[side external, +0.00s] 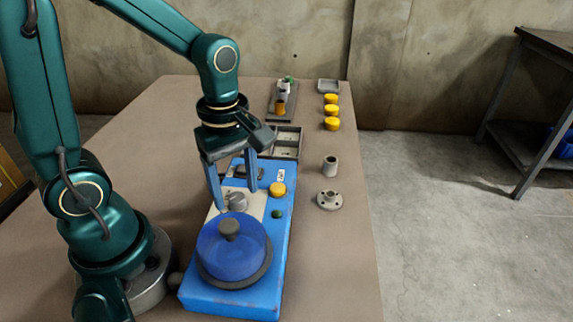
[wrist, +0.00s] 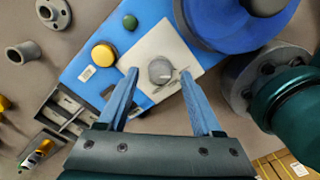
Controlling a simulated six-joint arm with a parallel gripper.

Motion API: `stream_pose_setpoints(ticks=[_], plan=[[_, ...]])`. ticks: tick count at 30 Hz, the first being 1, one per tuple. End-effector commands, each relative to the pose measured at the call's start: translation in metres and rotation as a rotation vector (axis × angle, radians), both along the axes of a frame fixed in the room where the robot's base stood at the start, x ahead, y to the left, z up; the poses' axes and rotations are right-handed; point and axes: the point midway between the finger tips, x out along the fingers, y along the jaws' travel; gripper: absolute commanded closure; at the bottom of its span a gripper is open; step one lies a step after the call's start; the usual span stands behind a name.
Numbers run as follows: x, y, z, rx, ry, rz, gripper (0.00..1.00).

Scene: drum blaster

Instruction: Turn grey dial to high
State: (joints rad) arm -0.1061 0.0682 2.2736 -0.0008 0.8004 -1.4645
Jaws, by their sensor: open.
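The grey dial (side external: 236,201) sits on a pale square plate (side external: 252,207) on top of the blue machine (side external: 278,240). In the wrist view the grey dial (wrist: 160,70) shows between and just beyond my fingertips, with a light pointer mark on it. My gripper (side external: 236,204) is open and points down over the dial, one finger on each side of it. In the wrist view my gripper (wrist: 161,74) shows a wide gap between its blue fingers. I cannot tell whether a finger touches the plate. No readable high marking shows.
A blue domed lid (side external: 232,255) with a dark knob stands in front of the dial. A yellow button (side external: 277,189) and a green button (side external: 277,214) are to its right. A grey flange (side external: 329,201) and a grey cylinder (side external: 330,166) stand on the table right of the machine.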

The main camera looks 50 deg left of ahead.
Motion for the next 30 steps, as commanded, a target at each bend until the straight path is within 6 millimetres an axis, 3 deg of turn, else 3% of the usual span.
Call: stream_pose_setpoints(ticks=[11,12,17,30], plan=[[-0.0003,-0.0001,-0.0087,0.0,-0.001,-0.001,0.33],[-0.0003,-0.0001,-0.0086,0.0,-0.001,-0.001,0.37],[-0.0003,-0.0001,-0.0085,0.0,-0.001,-0.001,0.98],[-0.0004,-0.0001,-0.0082,0.0,0.0,-0.069,1.0]])
